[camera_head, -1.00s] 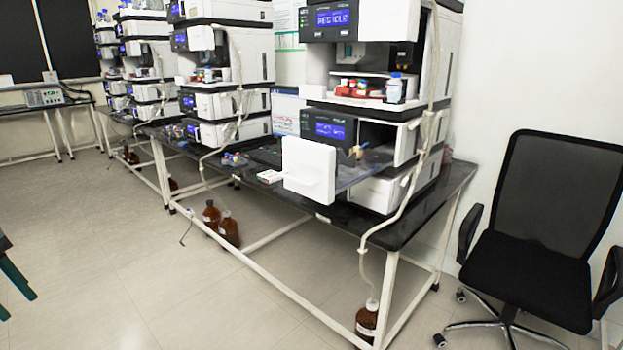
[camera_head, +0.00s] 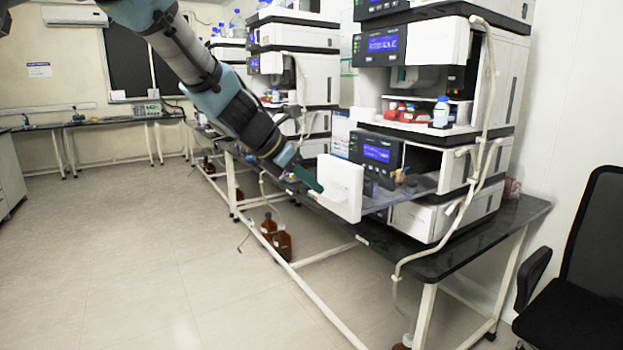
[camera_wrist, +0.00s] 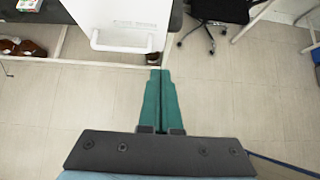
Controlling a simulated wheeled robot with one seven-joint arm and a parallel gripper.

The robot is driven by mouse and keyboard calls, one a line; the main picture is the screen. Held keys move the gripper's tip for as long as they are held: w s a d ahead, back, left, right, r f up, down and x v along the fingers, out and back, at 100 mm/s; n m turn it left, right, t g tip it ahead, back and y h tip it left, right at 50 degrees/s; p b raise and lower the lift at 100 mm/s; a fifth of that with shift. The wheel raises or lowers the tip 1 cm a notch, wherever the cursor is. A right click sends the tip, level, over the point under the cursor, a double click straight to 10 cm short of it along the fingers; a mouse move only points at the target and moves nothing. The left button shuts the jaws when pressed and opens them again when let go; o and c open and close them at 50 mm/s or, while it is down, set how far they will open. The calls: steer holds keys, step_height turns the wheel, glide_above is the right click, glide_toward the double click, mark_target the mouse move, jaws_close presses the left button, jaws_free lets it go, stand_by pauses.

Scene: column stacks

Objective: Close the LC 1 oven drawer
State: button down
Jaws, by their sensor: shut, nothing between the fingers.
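The oven drawer is pulled out of the nearest instrument stack, with its white front panel (camera_head: 342,187) standing upright over the bench's front edge. A clear tray (camera_head: 400,192) runs from the panel back into the stack. In the wrist view the white panel (camera_wrist: 122,22) is at the top, with a handle lip along its lower edge. My gripper (camera_head: 318,189) is shut and empty, its green fingers just left of the panel in the head view. In the wrist view the fingertips (camera_wrist: 159,72) point at the panel's lower right. I cannot tell whether they touch it.
The dark bench (camera_head: 430,262) carries several stacks. A white tube (camera_head: 455,215) hangs in front of the nearest stack. Brown bottles (camera_head: 276,236) stand on the floor below. A black chair (camera_head: 585,270) is at the right. The floor at left is clear.

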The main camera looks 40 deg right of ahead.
mark_target(351, 202)
steer(key=d+f, duration=0.1)
steer(key=d, duration=0.1)
steer(key=d+f+p, duration=0.1)
steer(key=d, duration=0.1)
steer(key=d+f+p, duration=0.1)
steer(key=d+f, duration=0.1)
steer(key=d, duration=0.1)
steer(key=shift+s+d, duration=0.1)
steer(key=shift+s, duration=0.1)
steer(key=shift+d+f, duration=0.15)
steer(key=shift+d, duration=0.25)
steer(key=shift+d, duration=0.15)
